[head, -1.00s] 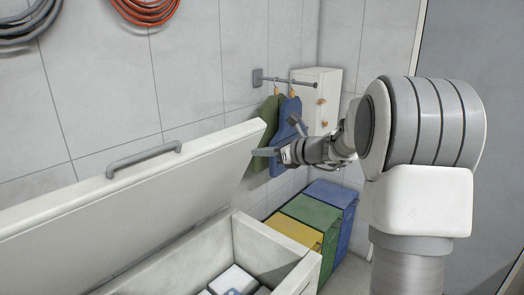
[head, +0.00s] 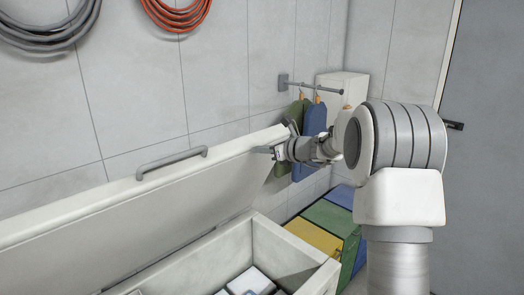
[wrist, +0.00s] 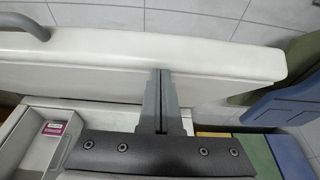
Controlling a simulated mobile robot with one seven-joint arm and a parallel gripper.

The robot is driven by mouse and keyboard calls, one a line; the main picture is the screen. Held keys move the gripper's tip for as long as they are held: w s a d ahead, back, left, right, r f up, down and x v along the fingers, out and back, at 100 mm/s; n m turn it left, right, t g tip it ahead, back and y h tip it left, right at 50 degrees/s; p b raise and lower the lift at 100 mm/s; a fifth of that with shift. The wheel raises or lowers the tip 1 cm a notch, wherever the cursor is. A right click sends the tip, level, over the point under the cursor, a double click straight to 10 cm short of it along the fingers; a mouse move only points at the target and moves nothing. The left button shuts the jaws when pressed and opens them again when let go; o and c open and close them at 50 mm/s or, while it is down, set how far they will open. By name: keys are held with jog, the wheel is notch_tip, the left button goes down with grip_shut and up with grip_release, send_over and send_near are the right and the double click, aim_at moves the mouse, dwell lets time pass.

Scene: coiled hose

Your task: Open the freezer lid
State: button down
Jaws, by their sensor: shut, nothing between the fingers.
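The white freezer lid (head: 130,215) stands raised and tilted back towards the wall, above the open chest freezer (head: 325,280). Its grey bar handle (head: 172,163) is on the lid's upper part, left of my gripper. My gripper (head: 262,150) is shut and empty at the lid's right end, in front of its inner side. In the wrist view the closed fingers (wrist: 162,73) point at the lid (wrist: 90,50) and overlap its lower edge; whether they touch it is unclear. The handle (wrist: 25,24) shows at the upper left there.
White packages (head: 250,282) lie inside the freezer. Yellow (head: 313,237), green and blue bins stand to its right. Green and blue garments (head: 312,135) hang from a wall rail beside my wrist. Grey and orange (head: 178,14) hose coils hang on the wall above.

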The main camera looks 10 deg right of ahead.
jog(key=w+a+r+p, duration=0.1)
jog(key=w+p, duration=0.1)
jog(key=w+a+r+p, duration=0.2)
jog(key=w, duration=0.1)
jog(key=w+a+r+p, duration=0.1)
jog(key=w+a+p, duration=0.1)
jog(key=p, duration=0.1)
jog(key=shift+w+r, duration=0.2)
jog(key=shift+r, duration=0.1)
jog(key=shift+w+a, duration=0.25)
jog(key=shift+w, duration=0.1)
jog(key=shift+d+f, duration=0.1)
jog(key=shift+f, duration=0.05)
